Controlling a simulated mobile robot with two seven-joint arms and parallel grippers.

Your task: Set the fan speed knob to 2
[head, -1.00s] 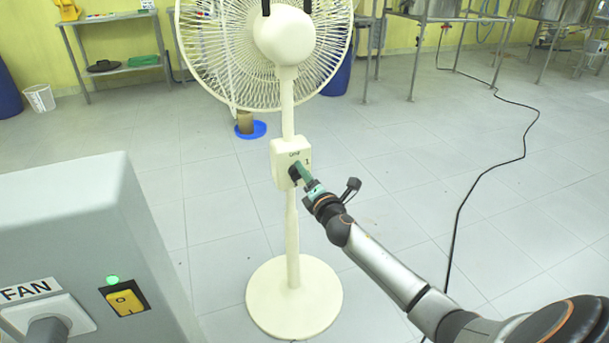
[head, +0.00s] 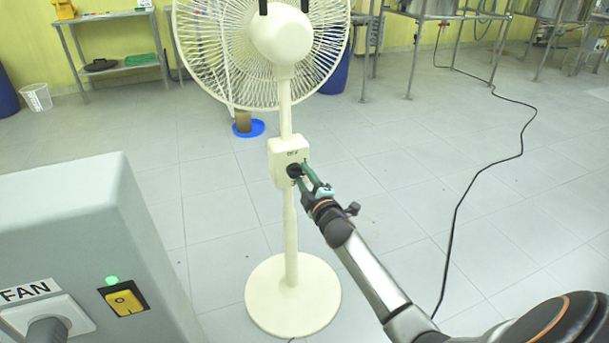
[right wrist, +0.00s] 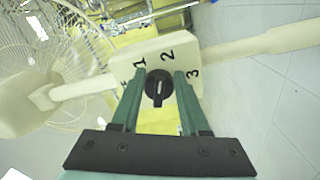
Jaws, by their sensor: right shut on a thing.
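The white pedestal fan (head: 291,225) stands upright on the floor in the head view, with a cream control box (head: 280,160) on its pole. The black round fan speed knob (head: 294,171) is on the box's face. In the right wrist view the knob (right wrist: 158,88) has a pale line that runs nearly upright in the picture, with 1, 2 and 3 printed around it. I cannot tell exactly which number it marks. My right gripper (head: 304,176) is shut on the knob, with a green finger on each side. My left gripper is not in view.
A grey cabinet (head: 90,220) with a FAN plug and a yellow switch (head: 124,299) under a lit green lamp fills the lower left. A black cable (head: 462,195) lies on the floor at right. The floor around the fan's base is mostly clear.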

